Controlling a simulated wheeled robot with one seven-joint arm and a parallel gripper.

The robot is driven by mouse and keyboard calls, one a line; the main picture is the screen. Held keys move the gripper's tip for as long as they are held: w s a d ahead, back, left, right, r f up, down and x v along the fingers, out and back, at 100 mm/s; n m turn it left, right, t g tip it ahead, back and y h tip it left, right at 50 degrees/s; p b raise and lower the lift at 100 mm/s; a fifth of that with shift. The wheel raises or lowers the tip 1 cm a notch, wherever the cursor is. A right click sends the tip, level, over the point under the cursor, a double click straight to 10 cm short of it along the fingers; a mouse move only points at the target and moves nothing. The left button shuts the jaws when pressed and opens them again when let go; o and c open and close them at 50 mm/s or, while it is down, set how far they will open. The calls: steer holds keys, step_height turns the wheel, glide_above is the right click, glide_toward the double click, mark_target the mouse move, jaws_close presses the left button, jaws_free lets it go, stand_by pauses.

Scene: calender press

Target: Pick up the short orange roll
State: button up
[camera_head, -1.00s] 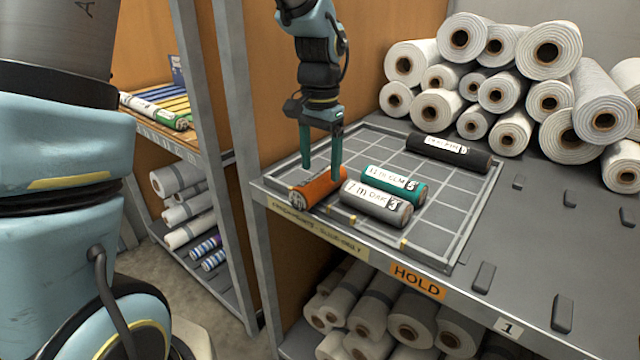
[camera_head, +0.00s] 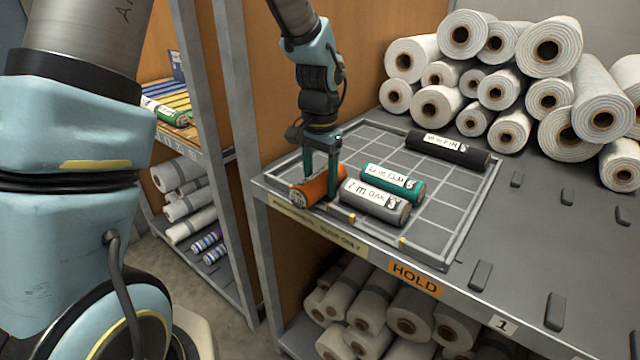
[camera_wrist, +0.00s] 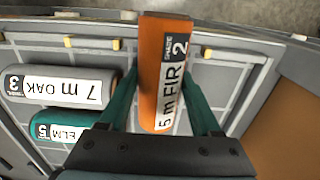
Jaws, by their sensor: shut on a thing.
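The short orange roll (camera_head: 316,187) lies at the front left corner of the gridded tray (camera_head: 455,235) on the shelf. In the wrist view the orange roll (camera_wrist: 160,75) shows a label reading "5 m FIR" and "2". My gripper (camera_head: 320,180) reaches down over it, with one teal finger on each side, shut on it. The wrist view shows the fingers of my gripper (camera_wrist: 160,105) along both flanks of the roll. The roll appears to rest on or very near the tray; I cannot tell if there is a gap.
A grey roll (camera_head: 375,201) lies close to the right of the orange one, with a teal roll (camera_head: 392,183) behind it. A black roll (camera_head: 447,149) lies farther back. White rolls (camera_head: 500,80) are stacked at the back right. A shelf post (camera_head: 240,160) stands at left.

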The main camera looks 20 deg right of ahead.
steer(key=shift+r, duration=0.1)
jaws_close()
